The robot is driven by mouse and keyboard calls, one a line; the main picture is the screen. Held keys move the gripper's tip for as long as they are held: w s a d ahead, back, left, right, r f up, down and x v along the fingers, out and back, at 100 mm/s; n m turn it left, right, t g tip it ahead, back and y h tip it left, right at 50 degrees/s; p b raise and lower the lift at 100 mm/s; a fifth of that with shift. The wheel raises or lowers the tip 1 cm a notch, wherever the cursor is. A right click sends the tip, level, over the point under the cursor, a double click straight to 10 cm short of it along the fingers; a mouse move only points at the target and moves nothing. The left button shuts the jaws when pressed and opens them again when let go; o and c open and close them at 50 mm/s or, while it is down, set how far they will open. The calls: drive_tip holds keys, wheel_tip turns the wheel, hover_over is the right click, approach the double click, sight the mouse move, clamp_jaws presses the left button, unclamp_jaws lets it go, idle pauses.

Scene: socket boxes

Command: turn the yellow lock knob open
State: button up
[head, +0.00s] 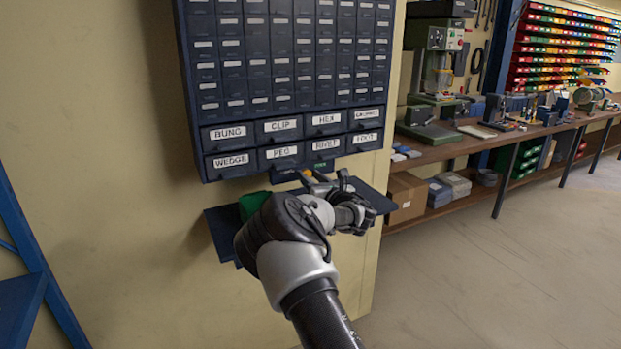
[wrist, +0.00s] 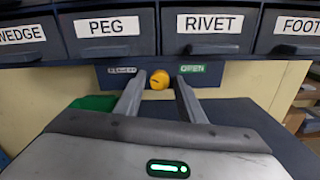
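The yellow lock knob (wrist: 159,79) is on the dark strip (wrist: 116,81) under the bottom drawer row, seen in the wrist view. A dark mark crosses its face, roughly level. A green OPEN label (wrist: 193,69) is to its right. A pale label (wrist: 122,70), too small to read surely, is to its left. My gripper (wrist: 158,76) is open, one finger on each side of the knob, with small gaps showing. Whether the fingertips reach past its face cannot be told. In the head view my gripper (head: 316,182) is under the cabinet and the arm partly blocks the view.
The drawer cabinet (head: 279,107) hangs directly above, with drawers such as PEG (wrist: 103,34) and RIVET (wrist: 210,33). A dark shelf (head: 221,232) is below my gripper, with a green object (head: 252,204) on its left. A workbench (head: 450,146) stands at right; open floor lies before it.

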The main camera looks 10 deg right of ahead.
drive_tip(key=c, duration=0.7)
drive_tip(key=shift+c, duration=0.2)
